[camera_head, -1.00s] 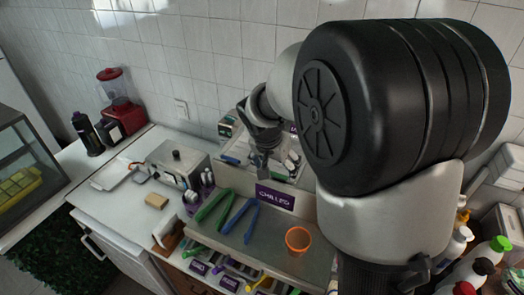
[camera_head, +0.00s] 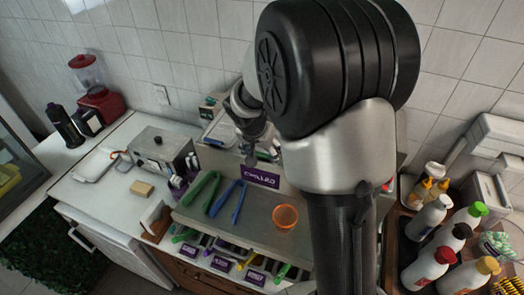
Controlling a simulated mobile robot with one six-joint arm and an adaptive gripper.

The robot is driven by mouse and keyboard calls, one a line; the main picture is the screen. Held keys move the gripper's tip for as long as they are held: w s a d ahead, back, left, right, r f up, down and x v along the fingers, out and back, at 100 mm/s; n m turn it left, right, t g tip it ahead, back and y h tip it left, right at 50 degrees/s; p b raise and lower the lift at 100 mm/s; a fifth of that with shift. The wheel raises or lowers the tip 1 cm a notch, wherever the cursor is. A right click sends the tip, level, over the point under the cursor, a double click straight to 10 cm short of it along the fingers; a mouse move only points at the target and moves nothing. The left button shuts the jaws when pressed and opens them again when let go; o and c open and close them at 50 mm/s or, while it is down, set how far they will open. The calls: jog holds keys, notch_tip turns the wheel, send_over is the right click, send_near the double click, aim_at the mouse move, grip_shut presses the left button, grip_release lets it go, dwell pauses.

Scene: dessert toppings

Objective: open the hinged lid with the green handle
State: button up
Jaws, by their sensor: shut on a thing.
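My gripper (camera_head: 250,158) is pointed down over the chilled topping unit, just behind the purple "CHILLED" sign (camera_head: 261,177). Its fingers are closed at the front edge of the lids, and it seems to hold the lid's handle there. The green of that handle is hidden by the fingers or too small to make out. A clear lid (camera_head: 219,128) with a blue handle (camera_head: 213,142) lies to the left of my gripper and looks closed. My arm hides the right part of the unit.
A steel box (camera_head: 160,152) is on the left. Several sauce bottles (camera_head: 428,219) crowd the right. The left counter has free room.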

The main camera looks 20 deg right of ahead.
jog(key=c, duration=0.9)
jog(key=shift+r, duration=0.15)
